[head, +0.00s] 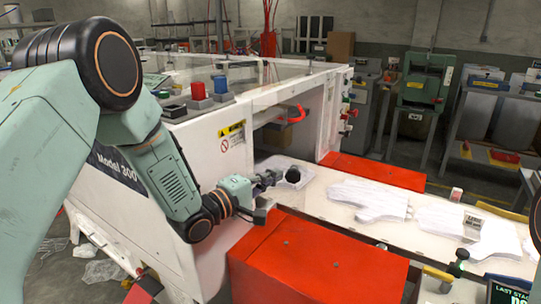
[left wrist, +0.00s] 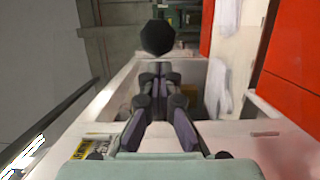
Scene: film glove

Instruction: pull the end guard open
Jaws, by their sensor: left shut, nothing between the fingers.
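The white machine (head: 215,128) marked Model 300 stands at centre left, with an opening in its end above a pale conveyor bed (head: 330,193). A red bent handle (head: 295,115) shows at the upper part of this opening. I cannot clearly make out the end guard's outline. My left gripper (head: 272,178) is in front of the opening, below the red handle and apart from it; its fingers are shut and empty in the left wrist view (left wrist: 157,70). A black round knob (head: 293,174) shows just beyond the fingertips, also in the left wrist view (left wrist: 157,37); what bears it is hidden.
Several white gloves (head: 370,200) lie on the bed. A red box-like cover (head: 315,262) stands in front of the bed, and another red cover (head: 372,171) behind it. Red and blue buttons (head: 220,83) sit on the machine's top. A green machine (head: 425,82) stands at the back.

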